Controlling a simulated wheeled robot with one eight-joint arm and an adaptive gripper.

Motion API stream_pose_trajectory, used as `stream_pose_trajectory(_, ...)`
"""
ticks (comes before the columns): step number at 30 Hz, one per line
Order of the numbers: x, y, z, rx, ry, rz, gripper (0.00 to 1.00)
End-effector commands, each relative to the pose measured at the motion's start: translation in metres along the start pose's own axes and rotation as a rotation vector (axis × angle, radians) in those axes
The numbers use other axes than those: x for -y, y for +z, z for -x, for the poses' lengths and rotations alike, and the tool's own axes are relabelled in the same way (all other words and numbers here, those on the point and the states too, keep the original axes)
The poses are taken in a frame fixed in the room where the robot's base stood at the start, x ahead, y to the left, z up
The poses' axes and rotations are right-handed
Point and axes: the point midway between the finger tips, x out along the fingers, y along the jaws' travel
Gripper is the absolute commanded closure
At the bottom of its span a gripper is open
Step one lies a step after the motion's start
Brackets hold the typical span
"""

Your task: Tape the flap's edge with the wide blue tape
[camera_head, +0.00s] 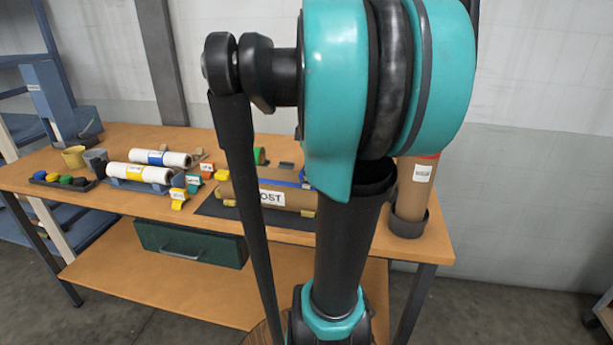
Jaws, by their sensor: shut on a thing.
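My gripper is not visible; my arm fills the middle of the view.
Two white rolls with blue (155,157) and yellow (134,170) bands lie at the left. Small labelled pieces (193,183) stand beside them. A tray of coloured knobs (84,186) is at the left. An upright brown tube (412,190) stands at the right.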

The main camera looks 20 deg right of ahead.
Motion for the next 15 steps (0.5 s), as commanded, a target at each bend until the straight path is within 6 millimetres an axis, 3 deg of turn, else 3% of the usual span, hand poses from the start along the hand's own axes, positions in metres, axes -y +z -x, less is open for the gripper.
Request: stream_pose_trajectory(15,0.0002,0.0054,0.0007,0.001,0.000,-0.001,1.00)
